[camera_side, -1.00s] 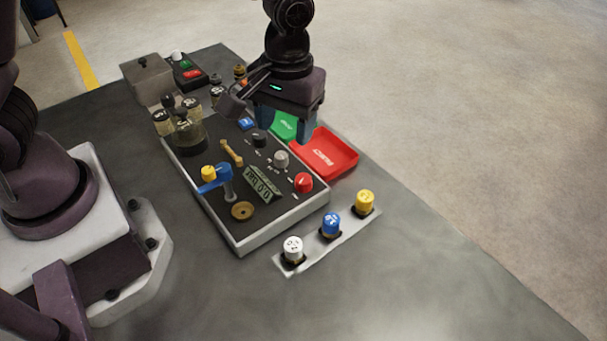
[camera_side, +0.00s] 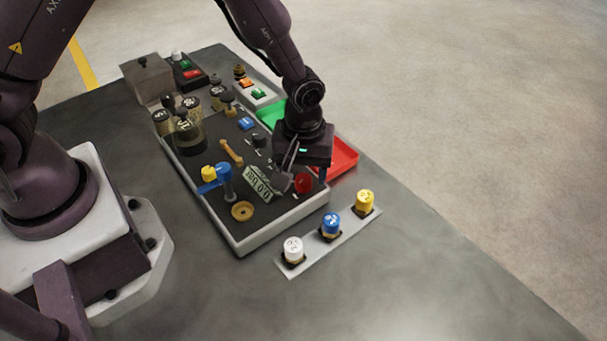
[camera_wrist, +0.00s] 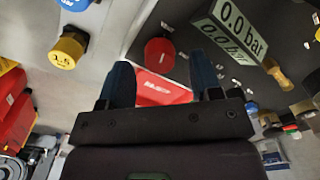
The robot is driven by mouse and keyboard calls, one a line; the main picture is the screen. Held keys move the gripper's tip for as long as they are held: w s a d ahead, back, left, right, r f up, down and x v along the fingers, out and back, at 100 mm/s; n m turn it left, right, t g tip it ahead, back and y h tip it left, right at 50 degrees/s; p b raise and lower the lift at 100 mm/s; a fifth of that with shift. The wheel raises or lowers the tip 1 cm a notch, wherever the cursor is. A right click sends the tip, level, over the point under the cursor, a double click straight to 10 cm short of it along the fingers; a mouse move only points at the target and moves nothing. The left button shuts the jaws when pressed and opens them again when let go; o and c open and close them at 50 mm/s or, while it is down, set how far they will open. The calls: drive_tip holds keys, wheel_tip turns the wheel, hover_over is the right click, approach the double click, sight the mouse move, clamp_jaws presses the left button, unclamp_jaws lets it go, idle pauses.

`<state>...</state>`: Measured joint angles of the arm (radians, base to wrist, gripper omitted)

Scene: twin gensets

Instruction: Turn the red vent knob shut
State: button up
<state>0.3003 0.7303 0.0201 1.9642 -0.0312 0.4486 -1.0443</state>
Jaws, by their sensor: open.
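The red vent knob (camera_side: 303,183) is on the right front part of the dark panel, partly hidden in the side view. In the wrist view the red knob (camera_wrist: 160,52) shows whole, with a pale mark on its face. My gripper (camera_side: 308,174) is over the knob, pointing down. In the wrist view my gripper (camera_wrist: 159,66) is open and empty, its two blue fingers apart. The knob appears between and just beyond the fingertips; I cannot tell the height left between them. The display (camera_side: 258,188) beside the knob reads 0.0 bar (camera_wrist: 233,22).
A blue-handled valve (camera_side: 226,180) and a brass ring (camera_side: 242,211) stand left on the panel. A strip with white, blue (camera_side: 331,224) and yellow (camera_side: 365,201) caps lies in front. The red tray (camera_side: 345,158) is behind my gripper. The table at front right is clear.

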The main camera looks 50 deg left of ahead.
drive_tip(key=shift+f, duration=0.95)
drive_tip(key=shift+c, duration=0.2)
drive_tip(key=c, duration=0.9)
